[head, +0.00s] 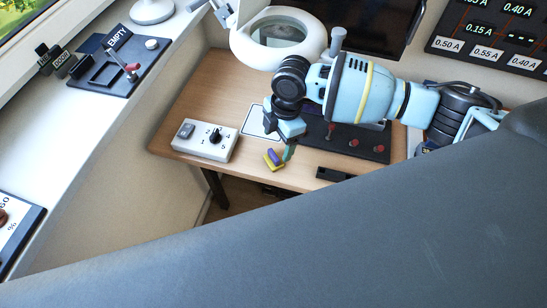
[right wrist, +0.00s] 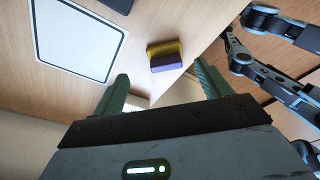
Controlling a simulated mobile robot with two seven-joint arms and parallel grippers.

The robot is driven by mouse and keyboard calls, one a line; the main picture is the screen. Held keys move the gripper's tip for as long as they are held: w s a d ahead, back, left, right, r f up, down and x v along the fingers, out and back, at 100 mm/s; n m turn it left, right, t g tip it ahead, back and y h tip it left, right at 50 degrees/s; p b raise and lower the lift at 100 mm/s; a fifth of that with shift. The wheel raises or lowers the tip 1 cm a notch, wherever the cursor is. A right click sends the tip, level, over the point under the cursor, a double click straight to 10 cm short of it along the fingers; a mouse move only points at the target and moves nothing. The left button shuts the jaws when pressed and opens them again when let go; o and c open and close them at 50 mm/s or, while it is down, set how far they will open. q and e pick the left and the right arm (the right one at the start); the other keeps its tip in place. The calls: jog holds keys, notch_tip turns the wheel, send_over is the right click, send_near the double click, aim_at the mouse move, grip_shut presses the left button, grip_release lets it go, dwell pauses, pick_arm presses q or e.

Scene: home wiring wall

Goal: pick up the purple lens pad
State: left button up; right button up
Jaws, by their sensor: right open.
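The purple lens pad (head: 277,155) is a small block with a purple part and a yellow part, lying on the wooden desk near its front edge. In the right wrist view the pad (right wrist: 166,61) lies ahead of my fingers, between their lines, and nothing grips it. My right gripper (head: 283,148) points down beside the pad in the head view and partly hides the area around it. In the right wrist view the right gripper (right wrist: 161,78) is open and empty, its two green fingers wide apart. My left gripper does not show.
A white box with a dial (head: 205,141) stands left of the pad. A dark panel with red levers (head: 350,142) lies to the right. A white dark-bordered plate (right wrist: 75,38) is on the desk. A ring magnifier lamp (head: 240,48) stands behind. The desk's front edge is close to the pad.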

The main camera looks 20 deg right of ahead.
aim_at(274, 154)
jog(key=shift+s+a+f, duration=0.2)
jog(key=shift+a+f, duration=0.05)
jog(key=shift+f, duration=0.45)
jog(key=shift+s+a+f, duration=0.15)
jog(key=shift+a+f, duration=0.05)
jog(key=shift+f, duration=0.55)
jog(key=shift+s+a+f, duration=0.2)
jog(key=shift+a+f, duration=0.05)
jog(key=shift+f, duration=1.05)
jog(key=shift+c, duration=0.3)
jog(key=c, duration=1.1)
jog(key=shift+o, duration=0.2)
jog(key=shift+r, duration=0.2)
notch_tip(274, 154, up, 4)
jog(key=shift+a+f, duration=0.1)
jog(key=shift+f, duration=0.15)
jog(key=s+a+r, duration=0.1)
jog(key=s+a, duration=0.8)
jog(key=s, duration=0.4)
jog(key=shift+s+p, duration=0.15)
jog(key=shift+p, duration=0.3)
